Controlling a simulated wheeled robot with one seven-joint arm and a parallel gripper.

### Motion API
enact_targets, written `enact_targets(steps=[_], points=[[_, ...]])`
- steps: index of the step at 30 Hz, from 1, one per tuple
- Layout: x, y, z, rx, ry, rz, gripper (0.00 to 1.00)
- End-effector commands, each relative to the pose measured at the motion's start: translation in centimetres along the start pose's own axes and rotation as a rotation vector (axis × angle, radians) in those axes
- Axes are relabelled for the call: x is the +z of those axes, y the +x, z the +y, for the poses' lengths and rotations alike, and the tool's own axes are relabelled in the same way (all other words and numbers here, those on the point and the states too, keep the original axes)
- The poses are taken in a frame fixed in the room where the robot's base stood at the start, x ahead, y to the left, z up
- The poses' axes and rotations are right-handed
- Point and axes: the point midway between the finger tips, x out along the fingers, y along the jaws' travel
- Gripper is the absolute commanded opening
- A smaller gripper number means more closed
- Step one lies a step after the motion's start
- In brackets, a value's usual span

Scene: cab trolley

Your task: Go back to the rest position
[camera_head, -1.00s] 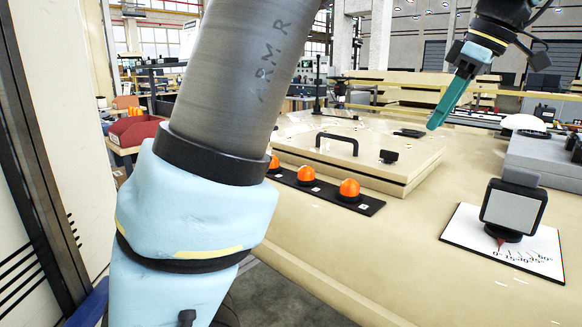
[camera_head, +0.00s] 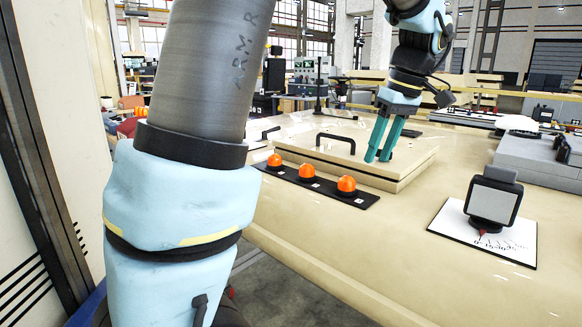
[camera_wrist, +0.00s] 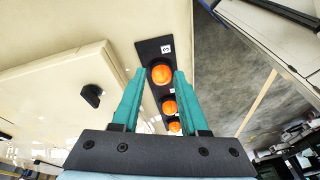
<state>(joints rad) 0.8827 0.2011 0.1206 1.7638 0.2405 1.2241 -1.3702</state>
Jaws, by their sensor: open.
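My gripper (camera_head: 378,158) has two teal fingers and points down over the right part of the beige hatch lid in the head view. In the wrist view my gripper (camera_wrist: 158,80) has its fingers apart, with nothing between them. An orange knob (camera_wrist: 160,72) on a black strip shows beyond the fingers there. My grey and light blue arm fills the left of the head view and hides part of the scene behind it.
The beige lid (camera_head: 300,153) has a black handle (camera_head: 336,143). In front lies a black strip with three orange knobs (camera_head: 310,170). A square-headed dial (camera_head: 493,200) stands on a white scale plate (camera_head: 450,222) at right. A grey box (camera_head: 540,158) stands behind it.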

Motion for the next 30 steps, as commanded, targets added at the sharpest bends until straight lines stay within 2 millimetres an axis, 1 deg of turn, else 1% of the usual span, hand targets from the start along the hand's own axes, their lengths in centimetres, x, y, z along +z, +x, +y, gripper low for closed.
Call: enact_targets(steps=[1, 3, 5, 6, 8, 9, 11, 12, 15, 18, 21, 23, 30], points=[[-1.1, 1.1, -1.3, 0.0, 0.027, -0.019, 0.44], [-2.2, 3.1, -3.0, 0.016, 0.091, -0.048, 0.44], [-3.2, 5.0, -4.8, 0.034, 0.149, -0.072, 0.44], [-3.7, 6.2, -6.2, 0.047, 0.189, -0.087, 0.44], [-4.3, 8.0, -8.3, 0.075, 0.25, -0.103, 0.44], [-4.7, 9.2, -9.9, 0.091, 0.29, -0.111, 0.44], [-5.0, 10.9, -12.4, 0.122, 0.35, -0.117, 0.44], [-5.0, 12.0, -14.0, 0.141, 0.387, -0.117, 0.44], [-4.7, 14.2, -17.8, 0.179, 0.47, -0.104, 0.44], [-4.1, 15.6, -20.5, 0.203, 0.533, -0.083, 0.44], [-3.6, 16.4, -22.2, 0.214, 0.572, -0.067, 0.44], [-3.5, 16.7, -22.7, 0.217, 0.587, -0.06, 0.44], [-3.3, 16.9, -22.9, 0.219, 0.601, -0.055, 0.44]])
